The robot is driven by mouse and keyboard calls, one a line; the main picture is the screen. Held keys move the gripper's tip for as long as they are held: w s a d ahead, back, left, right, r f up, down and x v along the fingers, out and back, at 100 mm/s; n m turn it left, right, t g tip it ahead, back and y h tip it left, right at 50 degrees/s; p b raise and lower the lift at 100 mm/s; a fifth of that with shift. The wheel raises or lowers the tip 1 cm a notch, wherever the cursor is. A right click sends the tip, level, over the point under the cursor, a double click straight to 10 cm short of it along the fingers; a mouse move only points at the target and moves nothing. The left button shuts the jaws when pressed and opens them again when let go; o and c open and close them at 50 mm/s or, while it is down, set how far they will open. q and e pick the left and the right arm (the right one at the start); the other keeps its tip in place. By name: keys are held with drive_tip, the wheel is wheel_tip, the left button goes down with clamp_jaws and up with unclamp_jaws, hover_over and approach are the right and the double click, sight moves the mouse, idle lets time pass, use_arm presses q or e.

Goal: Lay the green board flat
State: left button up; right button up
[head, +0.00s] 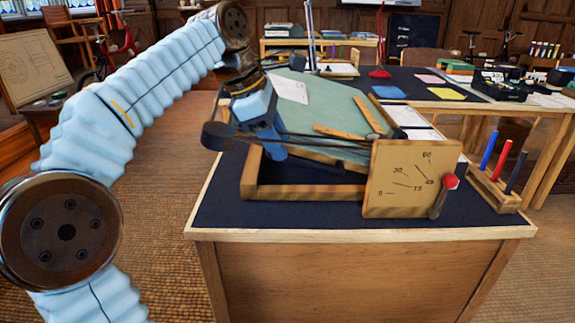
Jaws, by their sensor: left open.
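The green board (330,105) is tilted on a wooden base frame (310,190) on the dark-topped desk, its far side raised. A sheet of paper and two wooden strips lie on it. A wooden plate (395,190) marked with angles from 0 to 60 stands at the frame's right front. A short lever with a red knob (450,182) is at that plate's right edge. My left gripper (262,138) is open over the board's near left part and hides its corner. Whether it touches the board I cannot tell. My right gripper is out of view.
A wooden rack (498,190) with blue, red and black upright rods stands right of the plate. Bare desk top (300,214) shows along the front edge. Another table behind holds coloured sheets (445,93). A drawing on an easel (35,65) is at far left.

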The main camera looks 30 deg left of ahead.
use_arm(q)
drive_tip(key=x, duration=0.5)
drive_tip(key=shift+w+f+b, duration=0.1)
drive_tip(key=shift+f+b, duration=0.1)
drive_tip(key=shift+b, duration=0.2)
clamp_jaws()
